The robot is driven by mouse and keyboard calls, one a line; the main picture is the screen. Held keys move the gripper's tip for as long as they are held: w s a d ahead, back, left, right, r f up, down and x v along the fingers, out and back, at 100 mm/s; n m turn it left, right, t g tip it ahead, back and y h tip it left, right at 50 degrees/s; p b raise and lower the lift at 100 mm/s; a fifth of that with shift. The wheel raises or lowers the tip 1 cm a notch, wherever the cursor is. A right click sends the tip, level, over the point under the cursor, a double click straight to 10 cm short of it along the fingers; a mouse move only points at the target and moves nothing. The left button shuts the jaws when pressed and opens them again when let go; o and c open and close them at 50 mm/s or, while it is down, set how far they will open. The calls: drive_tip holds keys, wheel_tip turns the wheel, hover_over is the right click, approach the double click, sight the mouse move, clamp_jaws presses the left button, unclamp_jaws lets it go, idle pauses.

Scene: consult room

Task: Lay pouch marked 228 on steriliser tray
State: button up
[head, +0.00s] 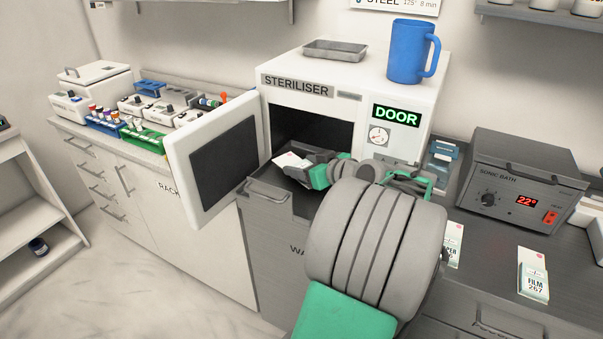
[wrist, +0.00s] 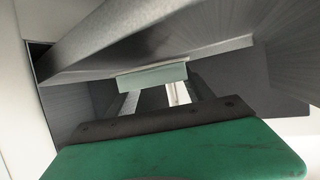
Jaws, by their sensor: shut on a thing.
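The steriliser (head: 300,105) stands on the counter with its door (head: 215,158) swung open to the left. Its grey tray (head: 262,190) sticks out at the bottom of the opening, handle to the front. My gripper (head: 308,170) reaches into the opening, just above the tray. It is shut on a white pouch (head: 287,160) with a small red mark; its number cannot be read. I cannot tell whether the pouch touches the tray. In the wrist view, my gripper's green and dark body fills the bottom, and grey metal surfaces surround it.
A blue mug (head: 410,52) and a small metal tray (head: 334,50) stand on top of the steriliser. The sonic bath (head: 520,185) is to the right, with a pouch marked 267 (head: 533,275) in front. Tube racks (head: 143,138) stand at the left.

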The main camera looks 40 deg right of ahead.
drive_tip(key=shift+a+f, duration=0.1)
drive_tip(key=shift+f, duration=1.3)
drive_tip(key=shift+f, duration=0.2)
drive_tip(key=o, duration=1.3)
drive_tip(key=shift+r, duration=0.1)
drive_tip(key=shift+o, duration=0.2)
drive_tip(key=shift+r, duration=0.15)
drive_tip(key=b+v, duration=0.1)
drive_tip(key=v, duration=1.1)
drive_tip(key=shift+b, duration=0.3)
